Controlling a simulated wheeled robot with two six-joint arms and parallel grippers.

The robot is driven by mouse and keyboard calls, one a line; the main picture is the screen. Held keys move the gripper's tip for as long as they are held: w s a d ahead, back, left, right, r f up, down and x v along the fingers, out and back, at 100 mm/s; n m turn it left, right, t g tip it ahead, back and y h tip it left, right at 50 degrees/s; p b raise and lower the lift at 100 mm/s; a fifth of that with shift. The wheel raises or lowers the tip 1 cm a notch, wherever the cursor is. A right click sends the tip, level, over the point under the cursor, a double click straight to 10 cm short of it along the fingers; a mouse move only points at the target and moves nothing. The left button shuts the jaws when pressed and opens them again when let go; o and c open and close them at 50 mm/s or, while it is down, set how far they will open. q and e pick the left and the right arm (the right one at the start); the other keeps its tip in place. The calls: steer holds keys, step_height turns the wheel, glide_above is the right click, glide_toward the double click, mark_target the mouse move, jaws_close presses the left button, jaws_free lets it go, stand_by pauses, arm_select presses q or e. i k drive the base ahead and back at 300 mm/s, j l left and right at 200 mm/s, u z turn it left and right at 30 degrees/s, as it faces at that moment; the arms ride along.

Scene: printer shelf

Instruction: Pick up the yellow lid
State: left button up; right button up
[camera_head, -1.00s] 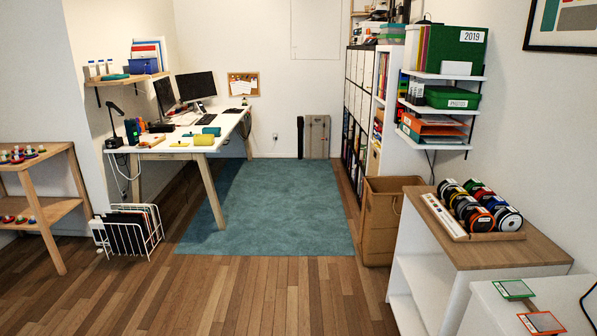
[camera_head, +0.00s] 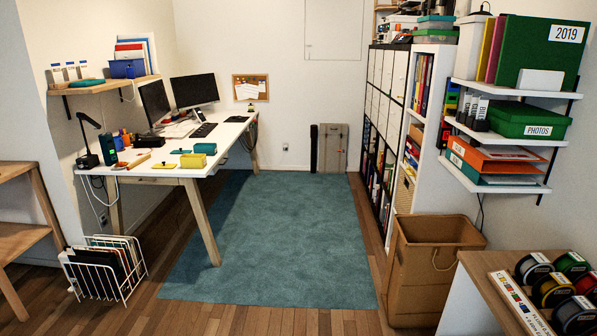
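A small flat yellow piece (camera_head: 163,166), which looks like the yellow lid, lies near the front edge of the white desk (camera_head: 225,131). A yellow box (camera_head: 193,161) stands just to its right. A yellow container with a teal top (camera_head: 205,149) and a flat teal piece (camera_head: 181,152) are behind them. Neither of my grippers is in view.
A teal rug (camera_head: 270,240) covers open floor right of the desk. A white wire rack (camera_head: 103,268) stands front left, a brown bin (camera_head: 428,275) on the right. A spool cabinet (camera_head: 490,262) is at the lower right. A lamp (camera_head: 85,150) stands on the desk.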

mark_target(158, 165)
steer(key=i, duration=1.65)
